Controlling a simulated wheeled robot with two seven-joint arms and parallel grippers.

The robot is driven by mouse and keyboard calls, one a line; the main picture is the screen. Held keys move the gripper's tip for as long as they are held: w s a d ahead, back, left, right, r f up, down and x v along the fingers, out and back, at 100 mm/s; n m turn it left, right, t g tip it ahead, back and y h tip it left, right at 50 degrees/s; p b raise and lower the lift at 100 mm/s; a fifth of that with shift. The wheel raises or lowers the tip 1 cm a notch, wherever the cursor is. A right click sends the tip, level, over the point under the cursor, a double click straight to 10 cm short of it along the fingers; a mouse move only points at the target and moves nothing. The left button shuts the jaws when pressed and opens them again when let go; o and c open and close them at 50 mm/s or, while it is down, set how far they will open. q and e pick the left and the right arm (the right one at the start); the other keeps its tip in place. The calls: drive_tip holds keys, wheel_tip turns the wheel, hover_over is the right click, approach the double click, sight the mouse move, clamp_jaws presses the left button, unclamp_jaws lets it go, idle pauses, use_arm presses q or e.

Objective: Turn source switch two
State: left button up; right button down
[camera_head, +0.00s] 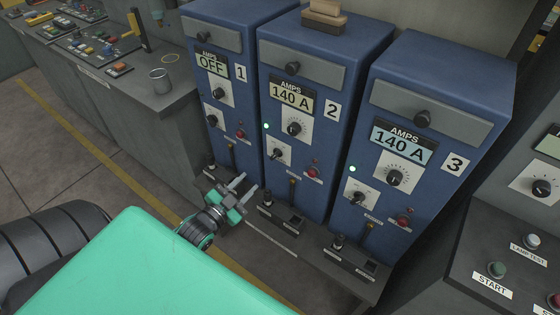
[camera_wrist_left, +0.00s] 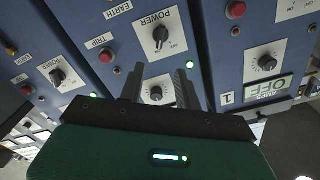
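Source two is the middle blue cabinet (camera_head: 348,75), with a display reading 140 A and a lit green lamp (camera_head: 266,126). Its black power switch (camera_head: 278,153) sits on a white plate below the current dial (camera_head: 294,128). The switch shows upside down in the left wrist view (camera_wrist_left: 160,35), beyond my fingertips, its knob pointing nearly along the plate's length. My left gripper (camera_head: 247,182) is open and empty, below and left of the switch and apart from it; its fingers also show in the left wrist view (camera_wrist_left: 161,80). My right gripper is out of view.
Source one (camera_head: 233,12) at left reads OFF; source three (camera_head: 448,75) at right reads 140 A. Red trip buttons (camera_head: 313,172) sit beside the power switches. A ledge with sockets (camera_head: 290,222) runs below. A metal cup (camera_head: 160,80) stands on the left bench.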

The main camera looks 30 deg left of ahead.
use_arm(q)
approach(274, 157)
drive_tip(key=w, duration=0.4)
drive_tip(key=w+p, duration=0.1)
drive_tip(key=w, duration=0.1)
drive_tip(key=w+p, duration=0.1)
drive_tip(key=w, duration=0.2)
drive_tip(key=shift+d, duration=0.3)
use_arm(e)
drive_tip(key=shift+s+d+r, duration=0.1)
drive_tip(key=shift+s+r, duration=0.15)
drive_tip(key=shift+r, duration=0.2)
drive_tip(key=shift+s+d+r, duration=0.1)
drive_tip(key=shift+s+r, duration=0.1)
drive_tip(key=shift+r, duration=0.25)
use_arm(q)
clamp_jaws()
